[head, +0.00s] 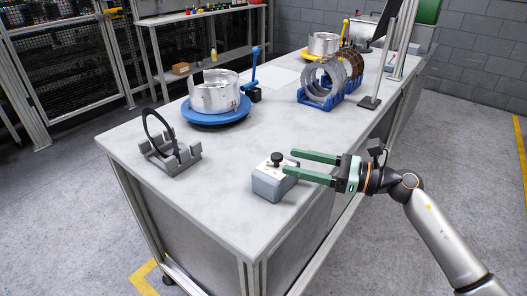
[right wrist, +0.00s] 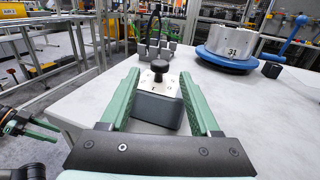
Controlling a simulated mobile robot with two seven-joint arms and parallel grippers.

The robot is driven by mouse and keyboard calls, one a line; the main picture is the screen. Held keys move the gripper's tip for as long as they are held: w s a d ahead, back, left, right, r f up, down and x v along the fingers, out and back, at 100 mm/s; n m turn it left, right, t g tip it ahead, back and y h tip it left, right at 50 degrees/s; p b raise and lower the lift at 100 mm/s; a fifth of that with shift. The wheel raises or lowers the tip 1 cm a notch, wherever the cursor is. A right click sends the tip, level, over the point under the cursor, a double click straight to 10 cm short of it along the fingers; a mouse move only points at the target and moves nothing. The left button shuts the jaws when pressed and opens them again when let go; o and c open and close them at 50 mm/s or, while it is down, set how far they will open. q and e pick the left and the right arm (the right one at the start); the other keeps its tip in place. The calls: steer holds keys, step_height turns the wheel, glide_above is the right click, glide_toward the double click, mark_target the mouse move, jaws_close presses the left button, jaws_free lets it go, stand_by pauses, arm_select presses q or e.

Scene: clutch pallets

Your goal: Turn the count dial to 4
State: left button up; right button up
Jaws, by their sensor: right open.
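The count dial is a black knob (head: 277,158) on the sloped white top of a small grey box (head: 268,184) near the table's front right edge. My right gripper (head: 288,163) is open, with its green fingertips at the knob's right side in the head view. In the right wrist view the knob (right wrist: 160,68) stands upright beyond and between the two open fingers, and I see no contact. The dial's markings are too small to read. My left gripper (right wrist: 35,128) shows only as small green fingers at the left edge of the right wrist view.
A grey slotted stand (head: 172,157) holding a thin black ring stands left of the box. Behind are a metal drum on a blue round base (head: 215,115) and rings in a blue cradle (head: 322,100). The tabletop (head: 225,160) around the box is clear.

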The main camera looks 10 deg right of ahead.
mark_target(263, 164)
steer(key=p+x, duration=0.1)
steer(key=x, duration=0.7)
steer(key=shift+w+a, duration=0.1)
steer(key=shift+a, duration=0.1)
jaws_close()
